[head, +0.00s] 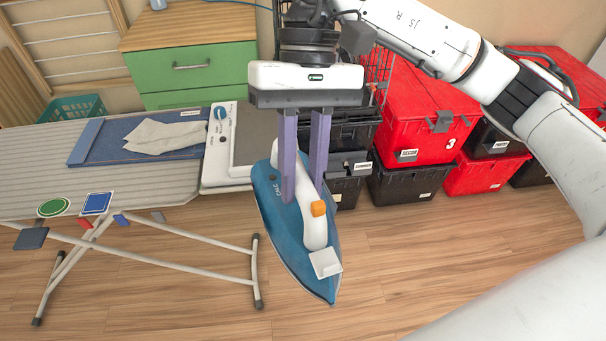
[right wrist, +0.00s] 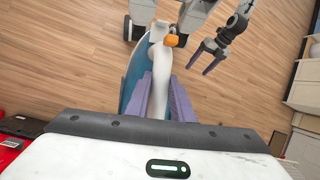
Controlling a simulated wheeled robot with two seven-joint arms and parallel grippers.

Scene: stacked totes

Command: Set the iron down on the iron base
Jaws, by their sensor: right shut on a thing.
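The iron (head: 270,205), with a blue body, white handle and orange button, hangs in the air, its pointed end tilted down toward the front. My right gripper (head: 302,193) is shut on its white handle, with a purple finger on each side. The iron also shows in the right wrist view (right wrist: 133,75). The iron base (head: 218,165), white with a grey plate and a blue knob, sits at the right end of the ironing board, behind and left of the iron. My left gripper (right wrist: 203,62) shows only in the right wrist view, with its fingers apart and empty.
The ironing board (head: 30,170) carries a blue mat (head: 90,150) with a white cloth (head: 165,137). Red totes (head: 415,110) and black totes (head: 410,185) are stacked at the back right. A green drawer cabinet (head: 190,72) stands behind. The wooden floor below the iron is clear.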

